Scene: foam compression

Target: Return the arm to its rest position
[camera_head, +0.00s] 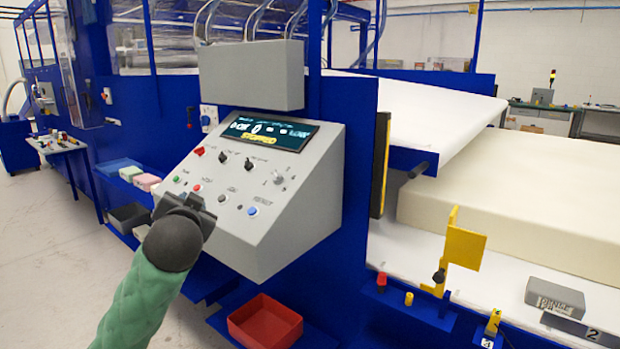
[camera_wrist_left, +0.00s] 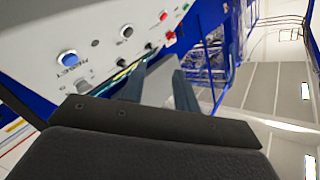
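My left arm, in a green sleeve, reaches in from the bottom left of the head view. Its dark gripper (camera_head: 190,203) is in front of the lower left part of the grey control panel (camera_head: 300,215), covering a little of it. In the left wrist view the two dark fingers (camera_wrist_left: 162,85) stand apart with nothing between them. The panel with its blue button (camera_wrist_left: 67,58), red knob and black knobs shows beyond them on the upper left. Whether the fingers touch the panel cannot be told. My right gripper is not in view.
A lit display (camera_head: 268,132) is on the panel's upper face. A red bin (camera_head: 265,322) sits below the panel. A large cream foam block (camera_head: 500,190) lies on the right under a white slanted plate (camera_head: 425,105). A yellow bracket (camera_head: 462,245) and grey block (camera_head: 555,297) stand before the foam.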

